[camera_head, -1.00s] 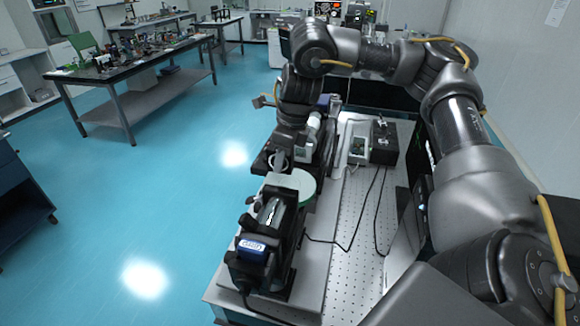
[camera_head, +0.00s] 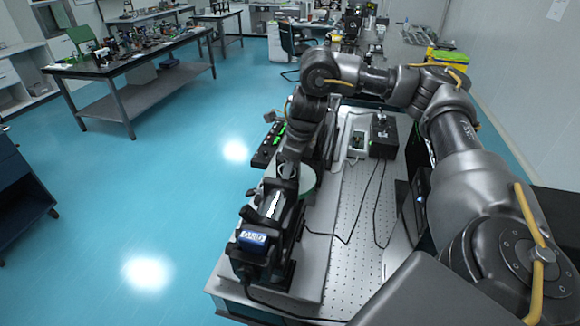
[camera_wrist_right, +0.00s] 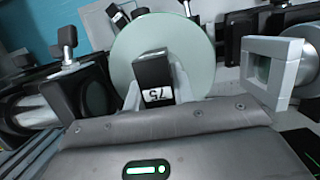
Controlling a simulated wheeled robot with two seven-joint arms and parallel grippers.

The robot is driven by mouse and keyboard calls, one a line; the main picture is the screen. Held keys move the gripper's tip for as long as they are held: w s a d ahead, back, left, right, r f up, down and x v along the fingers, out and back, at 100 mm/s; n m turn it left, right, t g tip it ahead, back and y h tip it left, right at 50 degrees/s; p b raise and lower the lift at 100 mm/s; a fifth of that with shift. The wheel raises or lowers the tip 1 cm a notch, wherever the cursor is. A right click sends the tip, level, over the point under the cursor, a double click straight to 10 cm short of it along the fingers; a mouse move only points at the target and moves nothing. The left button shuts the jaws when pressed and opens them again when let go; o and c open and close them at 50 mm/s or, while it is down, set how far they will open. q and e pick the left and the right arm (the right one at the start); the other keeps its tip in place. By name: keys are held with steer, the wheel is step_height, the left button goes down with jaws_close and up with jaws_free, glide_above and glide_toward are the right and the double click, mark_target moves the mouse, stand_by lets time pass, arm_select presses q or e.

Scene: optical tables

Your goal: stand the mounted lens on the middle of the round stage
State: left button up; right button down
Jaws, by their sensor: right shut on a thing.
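The mounted lens shows in the right wrist view as a black block (camera_wrist_right: 154,72) with a white label reading 75. My right gripper (camera_wrist_right: 156,90) is shut on it, with a grey finger on each side. The round stage (camera_wrist_right: 193,52) is a pale green disc behind the block, and its middle is partly covered. Whether the mount touches the disc I cannot tell. In the head view my right gripper (camera_head: 287,172) points down at the left edge of the stage (camera_head: 308,181), and most of the disc is hidden. My left gripper is not in view.
A black device with a blue label (camera_head: 254,240) stands in front of the stage. In the wrist view a square-framed optic (camera_wrist_right: 263,70) is right of the disc and a dark round optic (camera_wrist_right: 94,97) left. A perforated tabletop (camera_head: 345,225) with cables lies to the right.

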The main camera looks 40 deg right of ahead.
steer(key=c, duration=1.2)
jaws_free()
steer(key=shift+f, duration=0.1)
steer(key=shift+o, duration=0.2)
steer(key=p+v, duration=0.1)
steer(key=v, duration=1)
steer(key=shift+w, duration=0.1)
steer(key=shift+d+r, duration=0.1)
steer(key=shift+r, duration=0.45)
steer(key=shift+s, duration=0.2)
